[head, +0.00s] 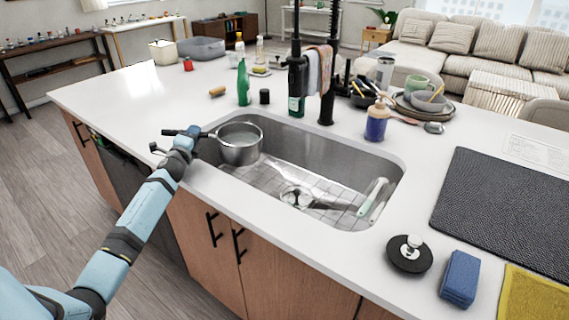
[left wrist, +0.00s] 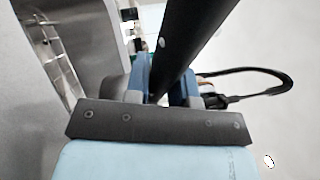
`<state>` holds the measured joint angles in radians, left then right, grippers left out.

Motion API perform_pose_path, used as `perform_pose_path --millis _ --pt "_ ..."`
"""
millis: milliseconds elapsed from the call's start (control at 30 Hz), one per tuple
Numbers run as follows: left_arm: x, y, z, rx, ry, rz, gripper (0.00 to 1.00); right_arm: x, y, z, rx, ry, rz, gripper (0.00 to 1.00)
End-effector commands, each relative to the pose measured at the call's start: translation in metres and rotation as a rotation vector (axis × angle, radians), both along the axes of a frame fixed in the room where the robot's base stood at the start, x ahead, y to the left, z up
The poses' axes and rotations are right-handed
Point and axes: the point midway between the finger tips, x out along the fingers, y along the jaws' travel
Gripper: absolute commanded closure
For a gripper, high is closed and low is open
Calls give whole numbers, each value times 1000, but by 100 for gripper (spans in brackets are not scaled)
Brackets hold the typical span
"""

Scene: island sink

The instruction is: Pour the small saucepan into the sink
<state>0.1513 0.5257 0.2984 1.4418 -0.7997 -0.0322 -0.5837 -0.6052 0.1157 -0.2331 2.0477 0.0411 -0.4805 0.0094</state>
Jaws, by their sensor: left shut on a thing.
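The small saucepan (head: 240,146) is steel and holds greyish liquid. It looks nearly upright at the left end of the sink, over the basin. Its dark handle points left, and my left gripper (head: 186,137) is shut on that handle. In the left wrist view the dark handle (left wrist: 180,45) runs between the fingers of my left gripper (left wrist: 165,85). The sink (head: 330,150) is a steel basin with a wire grid and a round drain (head: 296,196) at the bottom. My right gripper is not in view.
A green bottle (head: 243,83) and a black tap (head: 328,85) stand behind the sink. A soap dispenser (head: 377,121) and stacked dishes (head: 420,105) are at the back right. A white-handled brush (head: 372,197) lies in the basin. A black stopper (head: 409,255) and blue sponge (head: 460,278) are at the front right.

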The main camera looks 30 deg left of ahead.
Motion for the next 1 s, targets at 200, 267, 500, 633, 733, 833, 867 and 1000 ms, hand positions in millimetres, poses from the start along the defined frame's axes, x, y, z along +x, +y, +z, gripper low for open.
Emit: perform_pose_path --millis 200,267,500,633,733,833,867,1000 --pt "3 -15 4 116 18 -1 100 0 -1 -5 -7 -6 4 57" --pt "4 -18 4 143 24 0 100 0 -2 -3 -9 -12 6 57" --pt "6 -29 7 212 37 1 100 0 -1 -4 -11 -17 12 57" --pt "6 -32 7 235 43 1 100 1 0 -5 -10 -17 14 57" --pt "7 -34 7 250 45 2 100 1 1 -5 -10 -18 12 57" --pt "7 -37 11 263 48 1 100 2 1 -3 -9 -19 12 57" --pt "7 -37 12 267 48 2 100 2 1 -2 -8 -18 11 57" --pt "8 -41 15 286 52 1 100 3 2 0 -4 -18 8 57"
